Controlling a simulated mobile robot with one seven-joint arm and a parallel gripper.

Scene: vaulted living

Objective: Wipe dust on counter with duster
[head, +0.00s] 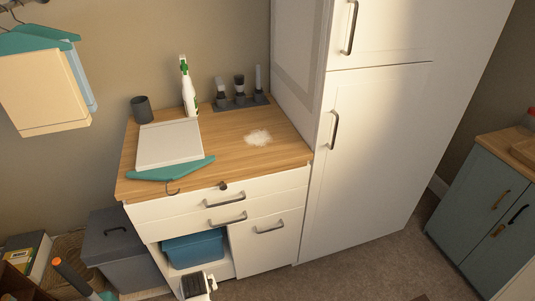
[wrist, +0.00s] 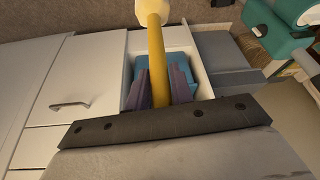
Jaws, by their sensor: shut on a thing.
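The dust (head: 257,138) is a white powdery patch on the right part of the wooden counter (head: 225,155). In the wrist view, my gripper (wrist: 163,92) is shut on the yellow handle of the duster (wrist: 158,60). The handle points away from the gripper, with a pale cream end (wrist: 157,10) cut off by the top edge. The gripper is in front of the open shelf below the counter, apart from the dust. In the head view, the duster cannot be made out clearly.
A grey-white tray (head: 169,144), teal hanger (head: 171,172), dark cup (head: 141,109), spray bottle (head: 188,88) and brush rack (head: 241,102) occupy the counter. A tall white cabinet (head: 371,145) bounds its right side. A blue bin (head: 194,248) sits in the shelf below. Counter around the dust is clear.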

